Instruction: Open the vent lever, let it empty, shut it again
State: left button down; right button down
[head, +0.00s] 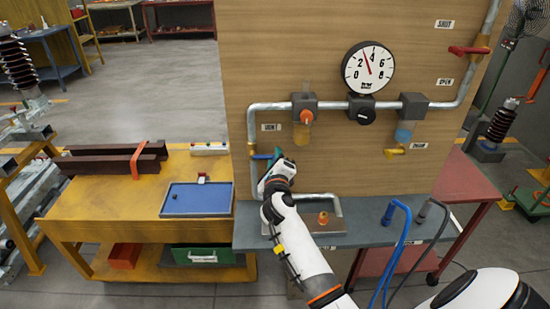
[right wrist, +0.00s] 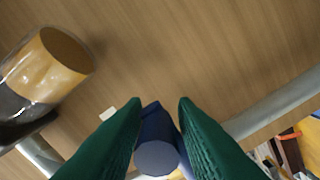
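On the wooden board, a blue lever (head: 262,157) sits on the left vertical pipe, below a small label (head: 271,127) too small to read surely. My right gripper (head: 274,164) is at this lever and partly hides it. In the right wrist view, the blue handle (right wrist: 156,157) stands end-on between my green fingers (right wrist: 160,101), which are apart with slim gaps beside it. A red lever (head: 468,50) on the right pipe sits between the SHUT and OPEN labels. A yellow lever (head: 396,152) hangs below the right block. I cannot tell which is the vent lever. My left gripper is out of view.
A round gauge (head: 368,67) has its needle between 2 and 4. An amber bowl (head: 303,130) hangs near my gripper and shows in the wrist view (right wrist: 66,50). Below are a grey-blue shelf (head: 365,224), blue hose (head: 400,250) and yellow bench (head: 110,212).

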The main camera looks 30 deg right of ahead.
jog(key=shift+w+r, duration=0.1)
jog(key=shift+r, duration=0.15)
